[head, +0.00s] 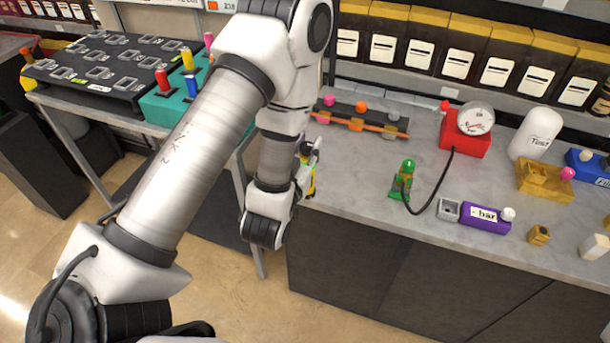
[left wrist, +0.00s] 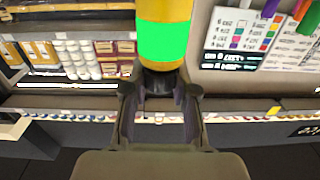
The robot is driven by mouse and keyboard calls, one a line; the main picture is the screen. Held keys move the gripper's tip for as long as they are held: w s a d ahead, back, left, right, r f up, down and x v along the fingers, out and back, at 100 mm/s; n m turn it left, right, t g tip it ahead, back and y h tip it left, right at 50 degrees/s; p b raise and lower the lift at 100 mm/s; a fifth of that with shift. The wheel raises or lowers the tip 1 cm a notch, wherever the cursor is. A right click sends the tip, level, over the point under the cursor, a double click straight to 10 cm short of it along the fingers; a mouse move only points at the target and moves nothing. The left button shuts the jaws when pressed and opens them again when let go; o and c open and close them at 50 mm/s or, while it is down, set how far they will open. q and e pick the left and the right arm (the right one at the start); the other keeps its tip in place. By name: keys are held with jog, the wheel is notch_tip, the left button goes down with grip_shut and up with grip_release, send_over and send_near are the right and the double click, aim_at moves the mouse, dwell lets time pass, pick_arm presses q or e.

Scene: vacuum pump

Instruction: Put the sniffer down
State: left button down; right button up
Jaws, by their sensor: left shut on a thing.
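My left gripper (left wrist: 160,98) is shut on the sniffer, a yellow cylinder with a bright green band (left wrist: 164,40) and a dark lower end between the fingers. In the head view my left gripper (head: 308,158) is at the left end of the grey counter (head: 345,180), partly hidden by my arm. Only a small yellow part of the sniffer shows there, and I cannot tell its height over the counter. My right gripper is not in view.
A dark rack with coloured knobs (head: 350,118) lies behind the gripper. A green fitting (head: 402,182) is hosed to a red gauge box (head: 466,138). A purple bar block (head: 480,217) lies right. A teal block (head: 168,108) stands on the left table. The counter's front-left is clear.

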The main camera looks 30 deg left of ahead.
pick_arm(q)
jog(key=shift+s+d+f+h+b, duration=0.1)
jog(key=shift+d+f+h+b, duration=0.25)
jog(key=shift+d+f, duration=0.2)
jog(key=w+a+f+p, duration=0.2)
jog(key=w+a+f, duration=0.3)
jog(key=w+a, duration=0.4)
jog(key=x, duration=0.4)
jog(key=shift+w+d+p, duration=0.2)
jog(key=shift+p, duration=0.1)
jog(key=shift+f, duration=0.15)
jog(key=shift+f, duration=0.15)
jog(key=c, duration=0.9)
grip_release()
